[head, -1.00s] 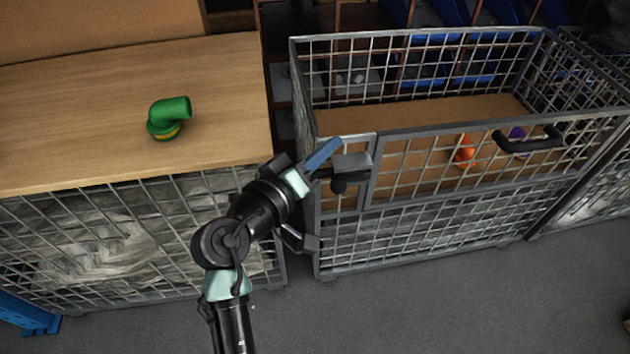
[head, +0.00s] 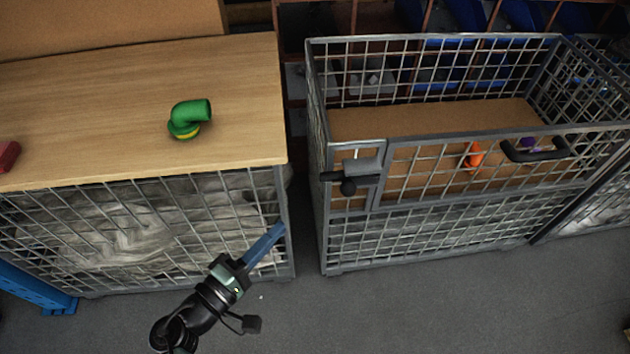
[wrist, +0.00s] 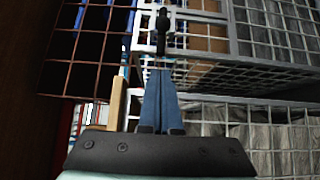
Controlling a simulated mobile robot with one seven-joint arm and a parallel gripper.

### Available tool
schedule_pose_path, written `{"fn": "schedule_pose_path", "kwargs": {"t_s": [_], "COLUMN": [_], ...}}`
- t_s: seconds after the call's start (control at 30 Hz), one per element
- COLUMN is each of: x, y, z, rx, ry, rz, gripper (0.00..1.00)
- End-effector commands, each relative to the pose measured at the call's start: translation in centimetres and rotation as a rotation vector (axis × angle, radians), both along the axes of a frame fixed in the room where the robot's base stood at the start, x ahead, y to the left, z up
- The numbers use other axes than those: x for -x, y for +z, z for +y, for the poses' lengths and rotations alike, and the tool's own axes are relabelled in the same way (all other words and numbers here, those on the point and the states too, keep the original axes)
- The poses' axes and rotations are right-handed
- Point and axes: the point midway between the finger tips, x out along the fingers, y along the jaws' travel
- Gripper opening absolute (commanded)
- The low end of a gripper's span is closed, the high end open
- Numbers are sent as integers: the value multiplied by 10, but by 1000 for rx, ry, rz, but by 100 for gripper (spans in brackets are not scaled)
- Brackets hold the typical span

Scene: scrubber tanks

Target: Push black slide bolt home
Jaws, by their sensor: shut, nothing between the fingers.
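The black slide bolt (head: 338,177) sits at the upper left corner of the mesh cage's front, below a grey plate. A black round knob (head: 348,187) hangs from it, and its left end sticks out past the corner post. The bolt also shows in the wrist view (wrist: 162,28), straight beyond my fingertips. My gripper (head: 281,228) is shut and empty, its blue fingers together. It is below and to the left of the bolt, clear of it, in front of the wooden-topped cage. In the wrist view my gripper (wrist: 160,75) points towards the bolt.
The mesh cage (head: 440,205) has a black handle (head: 535,150) and an orange item (head: 473,155) inside. A green pipe elbow (head: 189,118) stands on the wooden top (head: 90,100) at left. A narrow gap separates the two cages. The grey floor (head: 430,310) in front is clear.

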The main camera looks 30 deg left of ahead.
Motion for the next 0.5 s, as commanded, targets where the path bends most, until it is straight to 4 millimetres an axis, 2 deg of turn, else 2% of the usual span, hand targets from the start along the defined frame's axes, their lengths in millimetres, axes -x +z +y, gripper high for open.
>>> {"fn": "schedule_pose_path", "kwargs": {"t_s": [0.17,0.5], "x": [-21,-92], "y": [0,-1], "z": [-4,-19], "rx": [-2,-1], "ry": [-3,-5], "rz": [-1,-1], "gripper": [0,0]}}
